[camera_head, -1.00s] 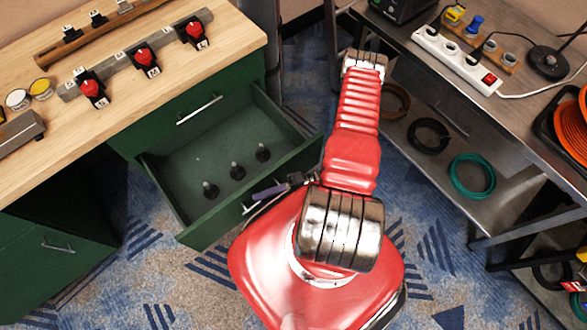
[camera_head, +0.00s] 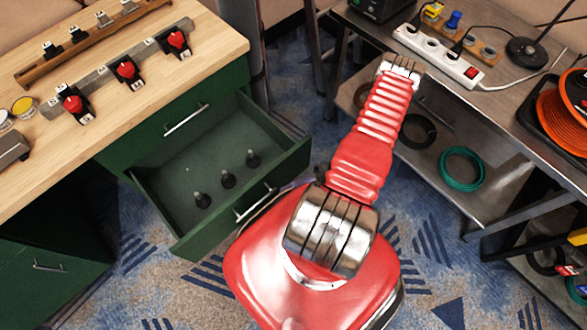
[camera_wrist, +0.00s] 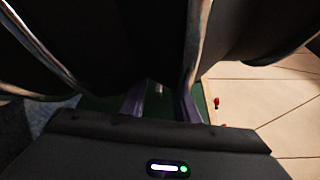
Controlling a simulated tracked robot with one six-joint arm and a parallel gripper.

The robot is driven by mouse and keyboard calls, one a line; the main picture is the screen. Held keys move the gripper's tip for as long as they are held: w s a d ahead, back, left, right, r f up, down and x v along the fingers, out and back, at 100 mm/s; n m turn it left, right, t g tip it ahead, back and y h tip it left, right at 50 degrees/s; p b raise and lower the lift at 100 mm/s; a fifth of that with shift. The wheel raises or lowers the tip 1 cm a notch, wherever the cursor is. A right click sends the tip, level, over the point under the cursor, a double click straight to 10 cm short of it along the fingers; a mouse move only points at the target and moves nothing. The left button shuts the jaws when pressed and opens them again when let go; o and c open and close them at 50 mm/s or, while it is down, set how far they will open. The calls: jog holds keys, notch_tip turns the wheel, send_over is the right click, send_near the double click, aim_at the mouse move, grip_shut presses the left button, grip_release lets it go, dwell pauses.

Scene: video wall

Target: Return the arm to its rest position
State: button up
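My red arm stands in the middle of the head view, its upper link leaning up and to the right. My gripper (camera_wrist: 160,103) shows in the wrist view as two purple fingers set apart, with nothing seen held between them. A dark part of my own body covers the top of that view. In the head view the gripper is hidden behind my arm.
An open green drawer (camera_head: 181,240) with three black pegs is just left of my arm. The wooden workbench (camera_head: 150,105) holds red-knobbed switches (camera_head: 126,70). At right, a metal table (camera_head: 500,110) carries a white power strip (camera_head: 437,58). Patterned carpet lies between.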

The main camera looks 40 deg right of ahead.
jog(key=shift+s+d, duration=0.15)
jog(key=shift+d, duration=0.2)
dwell(0.5)
